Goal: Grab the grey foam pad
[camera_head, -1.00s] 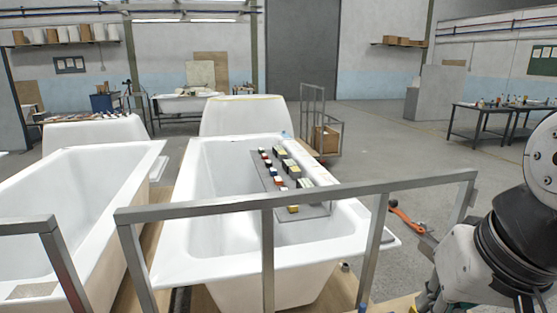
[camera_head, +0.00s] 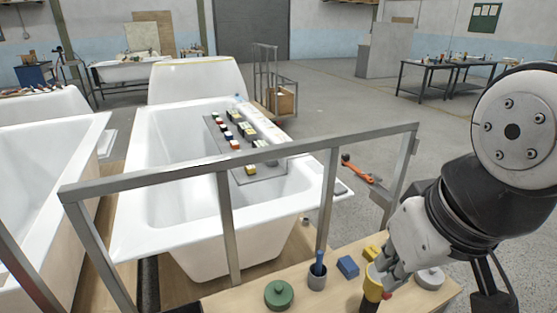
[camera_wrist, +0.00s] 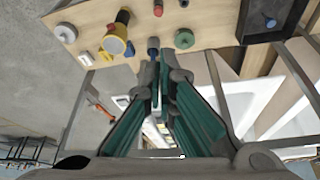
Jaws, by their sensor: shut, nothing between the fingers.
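The only grey, pad-like thing I make out is a pale grey disc with a small raised middle (camera_head: 430,278), lying at the right of the wooden worktop; I take it for the foam pad. It also shows as a pale disc (camera_wrist: 66,32) at the upper left of the wrist view. My gripper (camera_wrist: 158,65) is shut and empty, its green-lined fingers meeting below a blue-handled tool in the wrist view. It is apart from the disc.
The worktop (camera_head: 235,303) also holds a green knobbed disc (camera_head: 279,294), a grey cup (camera_head: 317,281) with a blue tool, a blue block (camera_head: 347,267) and yellow pieces. A metal rail (camera_head: 225,230) stands before the bathtub (camera_head: 160,245). A dark tray (camera_wrist: 258,28) shows in the wrist view.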

